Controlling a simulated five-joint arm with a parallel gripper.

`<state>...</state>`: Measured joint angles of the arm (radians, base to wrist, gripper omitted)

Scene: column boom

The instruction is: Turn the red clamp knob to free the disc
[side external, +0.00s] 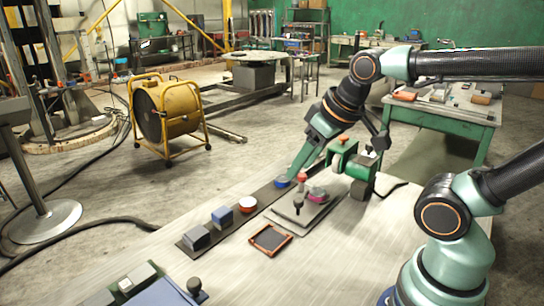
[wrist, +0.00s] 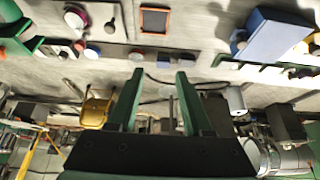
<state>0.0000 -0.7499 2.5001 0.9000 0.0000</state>
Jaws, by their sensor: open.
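A red knob (side external: 301,177) tops a dark upright post on a grey plate (side external: 290,213) in the side view. A magenta disc (side external: 317,194) with a grey top sits beside the post. The disc also shows in the wrist view (wrist: 75,18) at the upper left, on the plate; I cannot clearly pick out the red knob there. My gripper (wrist: 160,72) is open, its two green fingers apart with nothing between them. In the side view my gripper (side external: 301,163) points down near the knob, overlapping the strip behind the plate; the exact gap is unclear.
A dark strip (side external: 186,245) carries a grey block (side external: 197,237), a blue block (side external: 222,217) and a white-and-red cylinder (side external: 247,204). An orange-rimmed tray (side external: 270,240) lies in front. A green machine (side external: 345,157) stands behind the plate.

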